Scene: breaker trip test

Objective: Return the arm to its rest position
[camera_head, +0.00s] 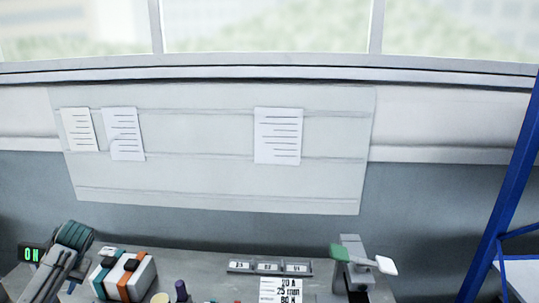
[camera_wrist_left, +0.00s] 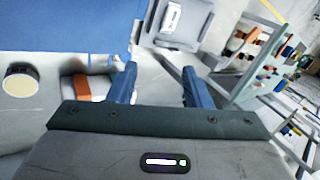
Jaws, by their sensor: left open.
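My left gripper (camera_wrist_left: 157,84) shows in the left wrist view with its two blue fingers apart and nothing between them. A grey and dark teal shape (camera_head: 64,262) stands at the lower left of the head view; I cannot tell for sure whether it is part of my left arm. My right arm and gripper are in neither view.
On the bench are a block with orange and teal stripes (camera_head: 138,270), a label strip (camera_head: 268,267), a printed card (camera_head: 281,288) and a stand with green and white paddles (camera_head: 352,262). A green "ON" display (camera_head: 31,255) is at left. A blue frame (camera_head: 508,190) rises at right.

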